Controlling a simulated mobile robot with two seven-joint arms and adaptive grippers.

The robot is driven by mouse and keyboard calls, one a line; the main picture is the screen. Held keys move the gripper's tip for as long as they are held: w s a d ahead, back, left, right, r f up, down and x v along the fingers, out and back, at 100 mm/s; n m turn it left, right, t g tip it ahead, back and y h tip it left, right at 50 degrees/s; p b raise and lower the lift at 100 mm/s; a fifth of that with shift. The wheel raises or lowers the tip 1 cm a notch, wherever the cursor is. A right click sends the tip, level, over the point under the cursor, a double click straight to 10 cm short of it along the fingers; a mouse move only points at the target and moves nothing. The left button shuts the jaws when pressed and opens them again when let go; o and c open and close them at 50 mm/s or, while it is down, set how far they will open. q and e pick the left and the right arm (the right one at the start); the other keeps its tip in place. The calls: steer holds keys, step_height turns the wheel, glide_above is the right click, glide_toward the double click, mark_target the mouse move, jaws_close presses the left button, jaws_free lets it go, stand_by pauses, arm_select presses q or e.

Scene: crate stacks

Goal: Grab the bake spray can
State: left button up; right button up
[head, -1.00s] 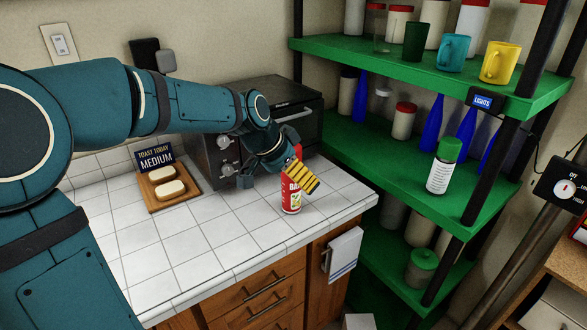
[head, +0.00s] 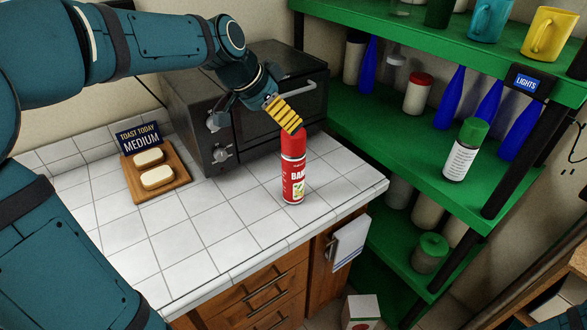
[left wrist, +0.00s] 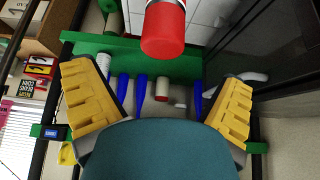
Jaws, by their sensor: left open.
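The bake spray can (head: 293,180) is red with a white and yellow label and a red cap. It stands upright on the white tiled counter (head: 215,235), near its right end. My left gripper (head: 284,114) is open and empty, just above and behind the can's cap in the head view; a gap to the cap is hard to judge. In the left wrist view the can's red cap (left wrist: 163,32) shows at the top middle, with the yellow fingers spread apart on either side. My right gripper is not in view.
A dark toaster oven (head: 240,125) stands behind the can. A wooden board (head: 157,182) with two bread slices and a sign lies to the left. A green shelf (head: 400,155) at the right holds blue bottles, jars and a green-capped bottle (head: 466,150). The front counter tiles are clear.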

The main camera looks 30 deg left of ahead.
arm_select(q)
steer(key=shift+b+x, duration=0.6)
steer(key=shift+x, duration=3.3)
steer(key=shift+a, duration=0.15)
steer(key=c, duration=1.4)
